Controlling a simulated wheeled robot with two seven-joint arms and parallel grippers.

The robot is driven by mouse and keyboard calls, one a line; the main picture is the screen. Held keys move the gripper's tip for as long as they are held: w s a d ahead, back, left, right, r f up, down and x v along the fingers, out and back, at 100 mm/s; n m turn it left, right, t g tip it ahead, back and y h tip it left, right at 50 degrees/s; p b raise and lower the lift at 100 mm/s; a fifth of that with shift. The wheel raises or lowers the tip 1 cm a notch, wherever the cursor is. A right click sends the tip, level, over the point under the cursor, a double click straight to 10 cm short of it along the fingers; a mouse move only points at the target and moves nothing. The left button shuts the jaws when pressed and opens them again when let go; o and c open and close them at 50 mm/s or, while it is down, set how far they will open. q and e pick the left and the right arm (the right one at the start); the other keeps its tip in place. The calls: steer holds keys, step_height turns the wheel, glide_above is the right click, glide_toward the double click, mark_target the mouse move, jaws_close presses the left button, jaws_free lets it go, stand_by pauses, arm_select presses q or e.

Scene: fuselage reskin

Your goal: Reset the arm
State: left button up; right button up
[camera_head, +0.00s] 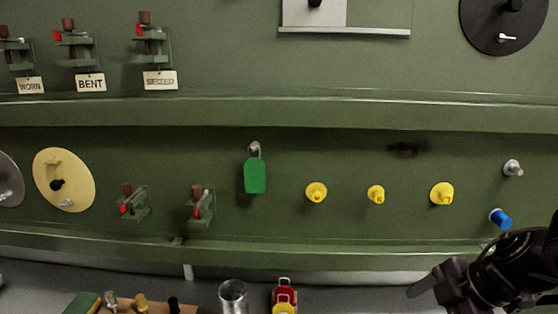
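My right arm (505,272) comes in at the lower right corner, in front of the green panel. Its dark gripper (422,289) points left, below the lower panel ledge, and part of it is cut off by the bottom edge. I see nothing held at its visible tip, but the fingers are too dark and edge-on to tell whether they are open. The blue capped peg (501,218) sits on the panel just above this arm. My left gripper and arm are not in view.
A green padlock (255,175) hangs on the panel beside yellow knobs (316,192). Clamps (133,202) and a cream disc (64,180) are at left. Below stand a metal cup (233,297), red and yellow padlocks (284,297) and a tool holder (125,304).

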step_height(320, 180, down, 13)
steer(key=m+t+h, duration=0.4)
steer(key=m+t, duration=0.3)
steer(key=m, duration=0.2)
steer(key=s+a+f+m+g, duration=0.3)
steer(key=s+m+g, duration=0.1)
steer(key=s, duration=0.3)
steer(key=s+a+f+m+g, duration=0.3)
steer(key=s, duration=0.4)
step_height(320, 180, down, 35)
steer(key=s+g+h+b, duration=0.1)
steer(key=b, duration=0.5)
arm_select(q)
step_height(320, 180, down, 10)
steer(key=b, duration=0.4)
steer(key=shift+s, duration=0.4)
arm_select(e)
steer(key=s+d+f, duration=0.1)
steer(key=s+f, duration=0.9)
steer(key=f, duration=0.2)
steer(key=s+d+f+g, duration=0.1)
steer(key=s+d+f, duration=0.1)
steer(key=s+f, duration=0.8)
steer(key=shift+d+f+g, duration=0.3)
steer(key=shift+f, duration=0.6)
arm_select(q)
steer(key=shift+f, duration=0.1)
